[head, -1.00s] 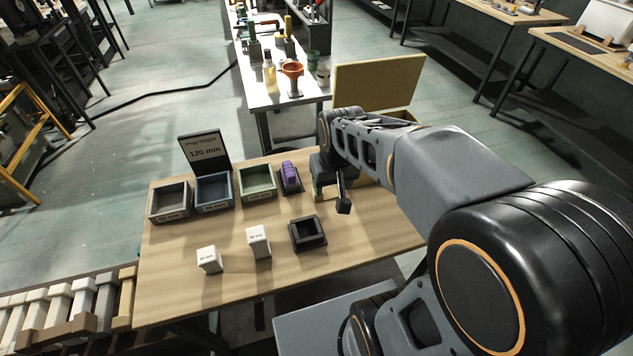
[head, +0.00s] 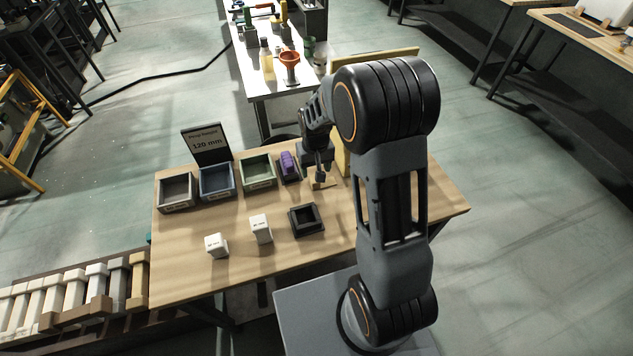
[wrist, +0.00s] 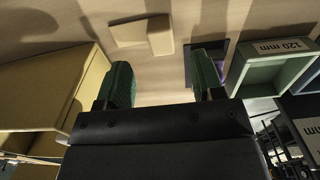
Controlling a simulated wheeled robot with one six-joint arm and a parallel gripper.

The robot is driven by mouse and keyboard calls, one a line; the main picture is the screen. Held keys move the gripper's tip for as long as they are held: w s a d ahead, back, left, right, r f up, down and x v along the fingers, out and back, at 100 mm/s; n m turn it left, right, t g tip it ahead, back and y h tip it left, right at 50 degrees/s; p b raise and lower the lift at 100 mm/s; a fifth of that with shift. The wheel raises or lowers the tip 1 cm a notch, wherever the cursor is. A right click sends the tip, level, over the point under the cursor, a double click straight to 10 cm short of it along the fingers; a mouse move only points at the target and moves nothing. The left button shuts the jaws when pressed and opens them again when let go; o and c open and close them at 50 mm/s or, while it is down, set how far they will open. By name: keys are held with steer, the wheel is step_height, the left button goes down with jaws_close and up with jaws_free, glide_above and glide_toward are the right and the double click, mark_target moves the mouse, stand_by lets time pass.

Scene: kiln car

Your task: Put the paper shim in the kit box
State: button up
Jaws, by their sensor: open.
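A pale tan piece (wrist: 128,36) with a raised block at one end lies on the table ahead of my fingers in the wrist view; it looks like the paper shim on a small stand, but I cannot tell them apart for sure. In the head view it is partly hidden under my gripper (head: 322,178). My gripper is open and empty, its two green-padded fingers (wrist: 165,78) spread apart and short of the tan piece. The yellow kit box (wrist: 62,92) stands at the left in the wrist view; in the head view my arm mostly hides it (head: 342,158).
A purple item in a dark holder (head: 289,166) and the green bin (head: 258,170) stand close beside my gripper. Blue (head: 216,181) and grey (head: 176,190) bins follow leftward. A black square tray (head: 306,220) and two white blocks (head: 261,229) stand in front.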

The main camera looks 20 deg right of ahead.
mark_target(330, 181)
steer(key=shift+s+f+p, duration=0.1)
steer(key=shift+f+p, duration=0.25)
steer(key=shift+f, duration=2.75)
steer(key=c, duration=1.1)
steer(key=shift+o, duration=0.2)
steer(key=shift+r, duration=0.1)
